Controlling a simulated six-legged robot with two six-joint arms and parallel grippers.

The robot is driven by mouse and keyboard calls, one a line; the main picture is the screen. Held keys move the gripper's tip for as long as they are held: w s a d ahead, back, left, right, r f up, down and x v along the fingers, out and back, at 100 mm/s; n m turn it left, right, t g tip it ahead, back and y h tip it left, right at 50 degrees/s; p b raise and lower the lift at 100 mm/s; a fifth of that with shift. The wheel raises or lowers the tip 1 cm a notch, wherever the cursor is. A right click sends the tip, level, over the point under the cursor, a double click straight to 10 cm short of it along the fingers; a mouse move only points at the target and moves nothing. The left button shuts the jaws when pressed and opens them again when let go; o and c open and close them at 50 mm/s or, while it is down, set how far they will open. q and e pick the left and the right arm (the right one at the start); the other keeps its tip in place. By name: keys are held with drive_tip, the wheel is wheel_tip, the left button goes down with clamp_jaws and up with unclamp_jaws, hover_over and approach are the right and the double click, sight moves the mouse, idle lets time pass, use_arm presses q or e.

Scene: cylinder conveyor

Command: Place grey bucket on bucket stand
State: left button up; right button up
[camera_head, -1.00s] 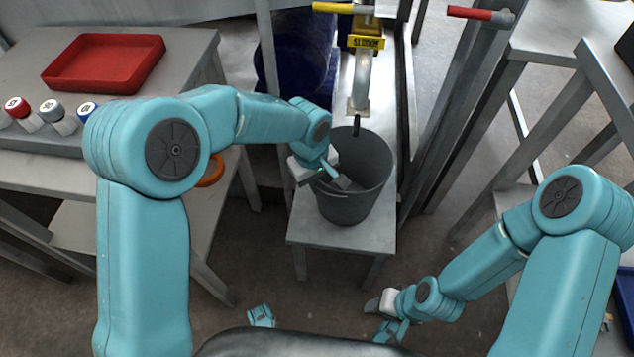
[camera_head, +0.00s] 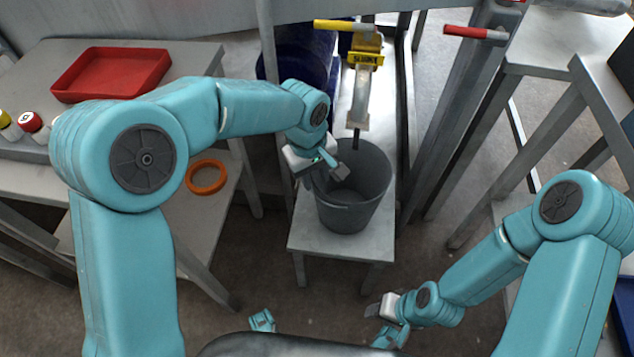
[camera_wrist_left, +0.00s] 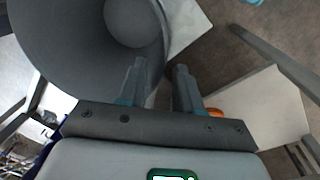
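The grey bucket (camera_head: 352,210) stands upright on a low, light grey stand (camera_head: 310,238) below a spout. In the left wrist view the bucket (camera_wrist_left: 85,50) fills the upper left, and I look into it. My left gripper (camera_head: 334,174) is at the bucket's left rim in the head view. In the left wrist view its fingers (camera_wrist_left: 160,88) are apart, one over the bucket's inside and one outside, with the rim between them. Contact with the rim cannot be told. My right gripper (camera_head: 380,322) is low at the front, away from the bucket; its fingers are unclear.
The spout (camera_head: 361,95) with a yellow label hangs close behind the bucket. A yellow handle (camera_head: 333,25) and a red handle (camera_head: 475,33) are above. A red tray (camera_head: 112,74) lies on the left table. An orange ring (camera_head: 206,177) lies on a lower shelf.

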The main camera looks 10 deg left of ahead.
use_arm(q)
drive_tip(key=r, duration=0.2)
drive_tip(key=r+p, duration=0.1)
drive_tip(key=r, duration=0.1)
drive_tip(key=shift+s+a+r, duration=0.15)
drive_tip(key=shift+a+r, duration=0.05)
drive_tip(key=shift+r, duration=0.1)
